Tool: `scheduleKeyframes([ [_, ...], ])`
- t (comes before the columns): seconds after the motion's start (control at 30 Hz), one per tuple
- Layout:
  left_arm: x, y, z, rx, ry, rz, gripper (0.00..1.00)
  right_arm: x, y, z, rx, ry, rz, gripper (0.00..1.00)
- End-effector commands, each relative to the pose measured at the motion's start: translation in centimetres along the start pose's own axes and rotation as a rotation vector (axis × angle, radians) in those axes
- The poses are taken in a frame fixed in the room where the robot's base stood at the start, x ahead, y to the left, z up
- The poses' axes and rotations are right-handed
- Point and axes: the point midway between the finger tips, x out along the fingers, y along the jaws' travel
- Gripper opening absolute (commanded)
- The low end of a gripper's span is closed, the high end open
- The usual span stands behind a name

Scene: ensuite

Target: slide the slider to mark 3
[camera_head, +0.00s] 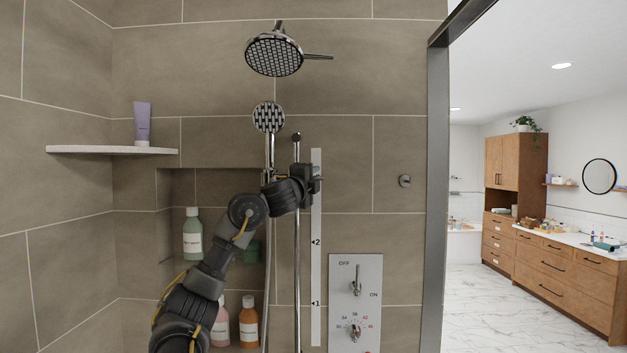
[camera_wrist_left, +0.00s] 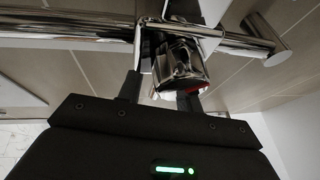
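A slim vertical chrome rail (camera_head: 297,260) stands on the shower wall. Beside it is a white scale strip (camera_head: 316,275) with marks 1 and 2 showing low on it. The slider (camera_head: 317,180) is on the rail well above mark 2; mark 3 is not visible, as my gripper and the slider cover that part of the strip. My left gripper (camera_head: 305,184) is at the slider. In the left wrist view the slider's chrome knob (camera_wrist_left: 180,66) is just beyond the fingers (camera_wrist_left: 160,94), which stand apart, with a gap by the left finger. My right gripper is not in view.
A hand shower (camera_head: 268,118) on its own bar and hose is just left of the rail. A control panel (camera_head: 355,300) is low at right. A niche with several bottles (camera_head: 193,235) and a corner shelf (camera_head: 112,150) are left. A frame post (camera_head: 436,200) bounds the right.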

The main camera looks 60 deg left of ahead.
Motion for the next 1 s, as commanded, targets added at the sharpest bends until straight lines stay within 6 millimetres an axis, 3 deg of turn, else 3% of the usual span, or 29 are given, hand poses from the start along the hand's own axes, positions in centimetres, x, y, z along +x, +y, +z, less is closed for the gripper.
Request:
scheduleKeyframes([
  [0.23, -1.6, 0.3, -0.1, 0.002, 0.003, -0.002, 0.35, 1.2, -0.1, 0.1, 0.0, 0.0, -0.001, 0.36],
  [0.43, -5.6, 0.3, 0.0, 0.003, 0.0, -0.005, 0.35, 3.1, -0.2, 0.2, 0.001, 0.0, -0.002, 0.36],
  [0.7, -9.8, 0.0, 0.1, 0.002, 0.0, -0.003, 0.35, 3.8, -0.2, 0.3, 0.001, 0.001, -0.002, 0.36],
  [1.0, -10.9, 0.0, 0.1, 0.0, -0.001, 0.0, 0.35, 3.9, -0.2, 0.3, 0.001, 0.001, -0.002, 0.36],
])
